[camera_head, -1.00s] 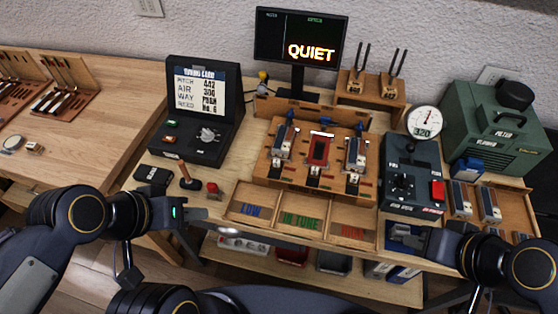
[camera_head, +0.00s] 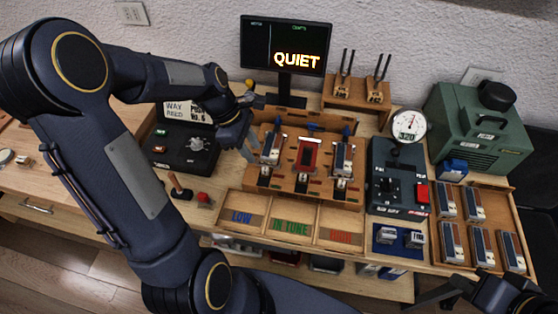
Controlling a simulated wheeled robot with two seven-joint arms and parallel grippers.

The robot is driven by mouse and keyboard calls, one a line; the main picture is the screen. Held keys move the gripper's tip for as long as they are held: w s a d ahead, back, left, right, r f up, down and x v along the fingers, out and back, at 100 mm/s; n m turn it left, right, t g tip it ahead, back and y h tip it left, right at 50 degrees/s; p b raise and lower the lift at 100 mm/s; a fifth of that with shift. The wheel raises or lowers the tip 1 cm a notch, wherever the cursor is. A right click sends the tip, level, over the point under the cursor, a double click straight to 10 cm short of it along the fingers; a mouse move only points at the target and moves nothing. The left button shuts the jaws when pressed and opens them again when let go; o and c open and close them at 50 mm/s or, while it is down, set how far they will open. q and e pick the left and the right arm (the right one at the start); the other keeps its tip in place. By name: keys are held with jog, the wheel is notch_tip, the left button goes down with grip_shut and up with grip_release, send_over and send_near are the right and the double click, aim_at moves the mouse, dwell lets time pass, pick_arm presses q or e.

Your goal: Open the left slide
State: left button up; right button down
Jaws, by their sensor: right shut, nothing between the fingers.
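The wooden stand (camera_head: 300,190) holds three units side by side. The left one (camera_head: 271,147) is silver and dark, the middle one (camera_head: 307,154) is red, and the right one (camera_head: 344,158) is silver and dark. Small blue parts stand behind them; I cannot tell which part is the left slide or whether it is open. My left gripper (camera_head: 249,148) points down at the left end of the stand, close beside the left unit. Its jaw gap cannot be made out, nor whether it touches. My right gripper (camera_head: 420,300) is shut and empty, low at the right.
Trays marked LOW (camera_head: 241,214) and IN TUNE (camera_head: 291,225) lie in front of the stand. A dark control box (camera_head: 398,180) and gauge (camera_head: 409,125) stand to its right.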

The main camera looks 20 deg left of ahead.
aim_at(265, 168)
pick_arm(q)
jog(key=x, duration=0.7)
jog(key=shift+d+f, duration=0.2)
jog(key=shift+f, duration=0.1)
grip_shut()
